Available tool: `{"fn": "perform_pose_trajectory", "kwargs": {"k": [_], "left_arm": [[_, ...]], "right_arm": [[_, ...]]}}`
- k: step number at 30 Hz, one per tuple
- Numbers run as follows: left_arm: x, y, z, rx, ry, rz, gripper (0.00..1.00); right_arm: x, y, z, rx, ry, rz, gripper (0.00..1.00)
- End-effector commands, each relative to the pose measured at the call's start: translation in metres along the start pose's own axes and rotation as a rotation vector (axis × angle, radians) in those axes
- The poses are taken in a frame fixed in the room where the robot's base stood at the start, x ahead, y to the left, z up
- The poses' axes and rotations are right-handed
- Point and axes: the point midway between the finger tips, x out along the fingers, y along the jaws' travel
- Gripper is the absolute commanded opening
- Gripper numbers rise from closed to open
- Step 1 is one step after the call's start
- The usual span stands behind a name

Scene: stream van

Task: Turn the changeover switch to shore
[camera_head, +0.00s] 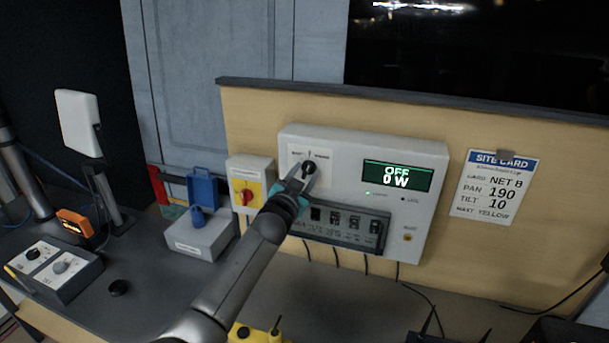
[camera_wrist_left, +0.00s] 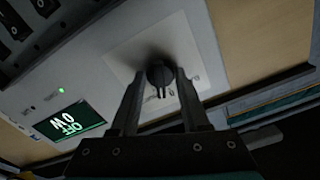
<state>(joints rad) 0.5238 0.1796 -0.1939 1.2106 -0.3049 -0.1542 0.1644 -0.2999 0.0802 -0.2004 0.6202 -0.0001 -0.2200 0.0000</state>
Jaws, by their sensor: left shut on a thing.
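The changeover switch is a black knob (camera_head: 309,167) on a white plate (camera_head: 322,156) at the upper left of a grey power panel (camera_head: 405,148). The plate has small labels along its top that I cannot read clearly. My left gripper (camera_head: 302,174) is shut on the knob, its two fingers on either side of it. In the left wrist view the knob (camera_wrist_left: 160,75) sits between the fingertips, and the plate (camera_wrist_left: 118,58) surrounds it. The panel's display (camera_head: 397,175) reads OFF, 0 W. My right gripper is not in view.
A row of breakers (camera_head: 340,222) lies below the knob. A site card (camera_head: 494,188) hangs to the right. Cables run below the panel.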

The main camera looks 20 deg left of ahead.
Motion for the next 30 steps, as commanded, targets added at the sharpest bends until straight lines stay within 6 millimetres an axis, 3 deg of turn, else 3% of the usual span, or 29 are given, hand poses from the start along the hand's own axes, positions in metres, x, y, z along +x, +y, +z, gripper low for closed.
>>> {"fn": "perform_pose_trajectory", "kwargs": {"k": [15,30], "left_arm": [[-0.0001,-0.0006,0.0003,0.348,-0.001,0.001,0.00],[-0.0001,-0.0010,0.0002,0.417,-0.001,0.001,0.00]], "right_arm": [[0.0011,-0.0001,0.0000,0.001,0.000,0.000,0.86],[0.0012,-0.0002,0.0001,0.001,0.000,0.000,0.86]]}}
